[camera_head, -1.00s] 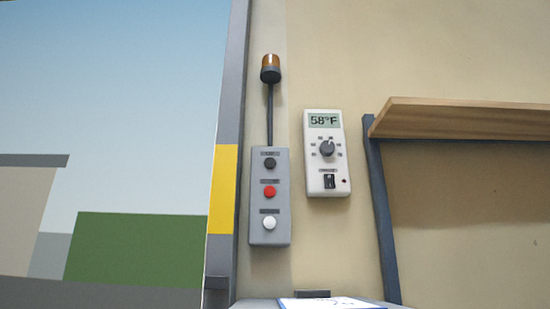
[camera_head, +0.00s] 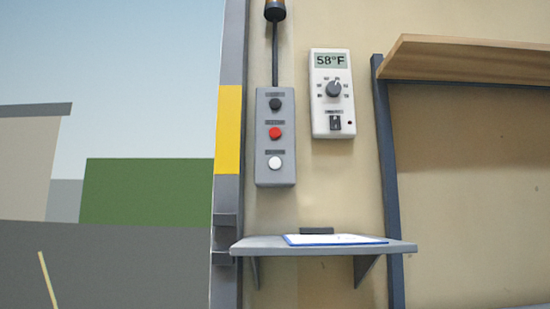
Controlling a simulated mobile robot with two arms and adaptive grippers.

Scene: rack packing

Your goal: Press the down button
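A grey control box (camera_head: 275,172) hangs on the beige wall near the middle of the head view. It has a black button (camera_head: 275,104) at the top, a red button (camera_head: 275,133) in the middle and a white button (camera_head: 275,163) at the bottom. Each has a small label above it, too small to read, so I cannot tell from the text which is the down button. Neither of my grippers is in view.
A white thermostat (camera_head: 333,93) reading 58°F hangs right of the box. Below is a grey shelf (camera_head: 408,247) with a clipboard (camera_head: 334,240). A wooden shelf (camera_head: 470,58) on a dark post (camera_head: 388,190) is at right. A yellow-striped door frame (camera_head: 229,130) borders the opening at left.

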